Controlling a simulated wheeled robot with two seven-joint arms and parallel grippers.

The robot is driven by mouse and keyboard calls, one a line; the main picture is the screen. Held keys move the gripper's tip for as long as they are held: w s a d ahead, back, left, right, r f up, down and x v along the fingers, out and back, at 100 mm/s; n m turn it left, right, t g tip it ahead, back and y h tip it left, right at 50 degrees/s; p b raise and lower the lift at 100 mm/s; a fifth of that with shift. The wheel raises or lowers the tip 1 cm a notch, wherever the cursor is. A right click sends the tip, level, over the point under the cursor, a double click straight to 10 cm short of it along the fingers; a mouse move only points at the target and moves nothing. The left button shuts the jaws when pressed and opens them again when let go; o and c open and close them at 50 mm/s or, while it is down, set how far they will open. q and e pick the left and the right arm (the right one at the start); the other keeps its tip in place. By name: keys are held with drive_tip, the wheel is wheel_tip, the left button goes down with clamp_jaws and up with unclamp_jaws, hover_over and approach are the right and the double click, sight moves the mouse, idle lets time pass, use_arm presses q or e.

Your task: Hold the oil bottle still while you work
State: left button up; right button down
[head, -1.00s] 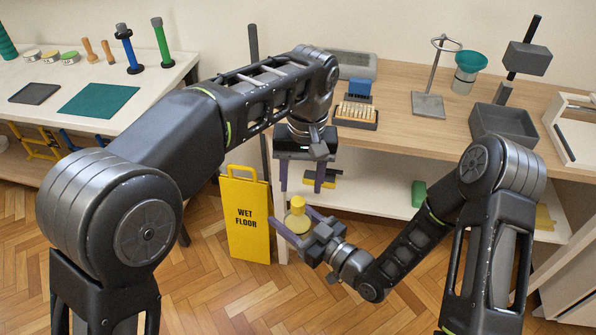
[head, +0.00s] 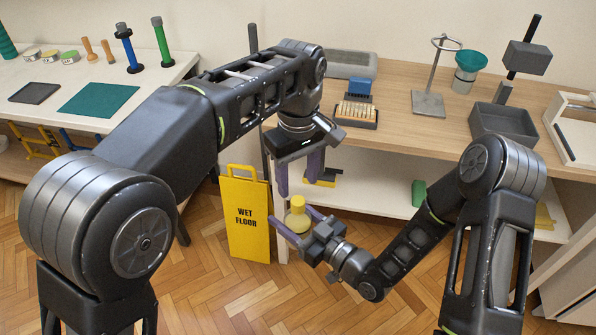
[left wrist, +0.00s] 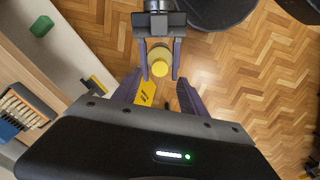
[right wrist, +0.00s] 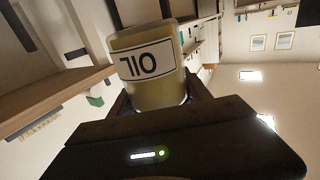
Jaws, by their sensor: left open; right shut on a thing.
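The oil bottle (head: 298,219) is yellowish with a yellow cap (head: 298,203) on top. My right gripper (head: 294,226) is shut on its body and holds it in the air in front of the bench. The right wrist view shows the bottle (right wrist: 150,85) with its "OIL" label between the fingers. My left gripper (head: 299,188) is open and points down, its fingertips just above the cap. In the left wrist view the cap (left wrist: 160,68) lies between and beyond the open fingers, with a gap to each finger.
A yellow wet floor sign (head: 246,215) stands on the parquet left of the grippers. The wooden bench (head: 400,110) is behind, holding a brush block (head: 356,114), a ring stand (head: 428,104) and a grey tray (head: 502,124). A green block (head: 418,193) is on its lower shelf.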

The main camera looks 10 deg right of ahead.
sight(298, 201)
use_arm(q)
drive_tip(key=shift+f, duration=3.15)
drive_tip(key=shift+c, duration=0.2)
clamp_jaws()
drive_tip(key=m, duration=0.2)
drive_tip(key=shift+m, duration=0.4)
drive_tip(key=m, duration=0.5)
drive_tip(key=shift+a, duration=0.1)
drive_tip(key=m, duration=0.6)
drive_tip(key=shift+m, duration=0.4)
drive_tip(key=shift+o, duration=0.5)
unclamp_jaws()
